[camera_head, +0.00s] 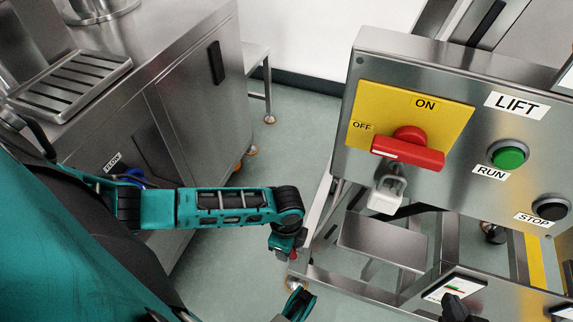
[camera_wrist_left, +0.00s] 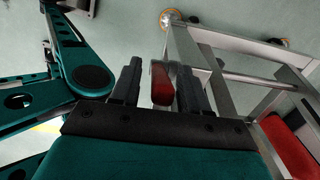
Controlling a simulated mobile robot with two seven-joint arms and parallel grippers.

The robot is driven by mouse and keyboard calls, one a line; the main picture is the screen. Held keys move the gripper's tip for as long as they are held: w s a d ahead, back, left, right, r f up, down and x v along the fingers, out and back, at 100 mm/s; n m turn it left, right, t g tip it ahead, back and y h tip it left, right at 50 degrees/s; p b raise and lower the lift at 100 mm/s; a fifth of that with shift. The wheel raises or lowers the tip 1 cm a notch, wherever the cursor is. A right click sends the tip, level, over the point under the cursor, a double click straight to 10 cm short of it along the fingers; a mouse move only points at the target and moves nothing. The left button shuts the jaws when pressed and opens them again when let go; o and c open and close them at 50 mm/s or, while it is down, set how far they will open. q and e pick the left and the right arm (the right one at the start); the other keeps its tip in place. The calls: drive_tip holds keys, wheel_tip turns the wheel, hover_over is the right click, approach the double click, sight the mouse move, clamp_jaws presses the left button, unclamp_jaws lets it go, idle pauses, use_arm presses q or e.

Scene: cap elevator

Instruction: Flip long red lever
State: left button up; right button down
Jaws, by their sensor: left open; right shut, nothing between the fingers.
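A red lever handle (camera_head: 408,151) sits on a yellow plate (camera_head: 372,108) marked ON and OFF, on the steel LIFT panel. It lies nearly level, its left end below the OFF label. My left gripper is in the left wrist view (camera_wrist_left: 158,88), with its dark fingers apart. A small red piece (camera_wrist_left: 161,84) shows between them; I cannot tell whether they touch it. In the head view my left gripper (camera_head: 285,248) is low and left of the panel, away from the handle. My right gripper (camera_head: 299,302) shows only partly at the bottom, apart from the handle.
A white padlock-like piece (camera_head: 387,194) hangs below the handle. A green RUN button (camera_head: 508,156) and black STOP button (camera_head: 550,207) are to the right. The steel frame stands below. A steel cabinet (camera_head: 200,100) is at left, with bare floor between. Another red part (camera_wrist_left: 291,143) shows in the wrist view.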

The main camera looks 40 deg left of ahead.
use_arm(q)
drive_tip(key=shift+f, duration=0.35)
drive_tip(key=shift+c, duration=0.3)
clamp_jaws()
